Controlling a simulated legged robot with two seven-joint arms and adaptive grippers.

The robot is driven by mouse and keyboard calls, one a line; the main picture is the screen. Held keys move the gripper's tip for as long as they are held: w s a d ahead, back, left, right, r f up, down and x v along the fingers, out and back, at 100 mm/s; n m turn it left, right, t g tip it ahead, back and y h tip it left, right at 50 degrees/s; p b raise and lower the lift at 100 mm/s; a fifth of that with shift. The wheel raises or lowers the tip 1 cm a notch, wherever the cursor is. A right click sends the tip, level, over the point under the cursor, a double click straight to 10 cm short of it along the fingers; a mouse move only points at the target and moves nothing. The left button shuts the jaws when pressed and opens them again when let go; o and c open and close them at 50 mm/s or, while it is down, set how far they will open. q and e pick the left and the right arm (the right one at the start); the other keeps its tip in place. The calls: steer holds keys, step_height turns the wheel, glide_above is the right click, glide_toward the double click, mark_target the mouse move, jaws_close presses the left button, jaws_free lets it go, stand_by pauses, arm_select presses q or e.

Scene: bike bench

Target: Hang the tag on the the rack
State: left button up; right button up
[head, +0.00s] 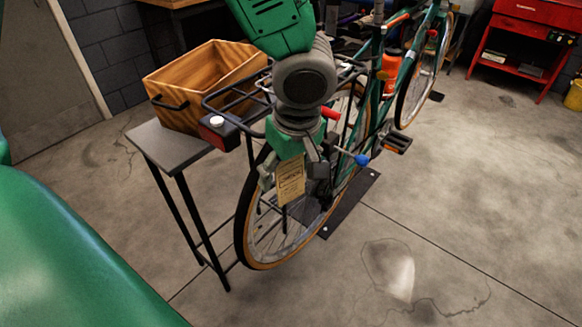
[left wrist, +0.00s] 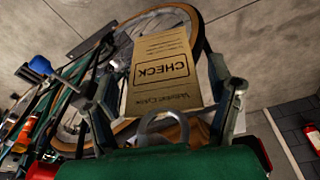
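The tan paper tag (head: 291,181) hangs just below my left gripper (head: 294,183) in the head view. In the left wrist view the tag (left wrist: 161,72) shows its printed face, "CHECK", upside down. A grey ring (left wrist: 163,124) is at its end near my palm. The fingers of my left gripper (left wrist: 165,85) stand apart, one on each side of the tag. What bears the ring is hidden. The black rack (head: 228,98) over the bike's rear wheel is behind and left of my gripper, partly covered by my arm. My right gripper is not in view.
A wooden crate (head: 200,82) sits at the rack's left, above a narrow grey table (head: 165,146). The green bike (head: 385,85) runs away to the upper right. A red cart (head: 523,40) stands far back. The right floor is clear.

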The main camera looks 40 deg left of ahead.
arm_select(q)
step_height(320, 180, up, 12)
steer(key=s+d, duration=0.1)
steer(key=d, duration=0.1)
steer(key=shift+f, duration=0.15)
stand_by(0.4)
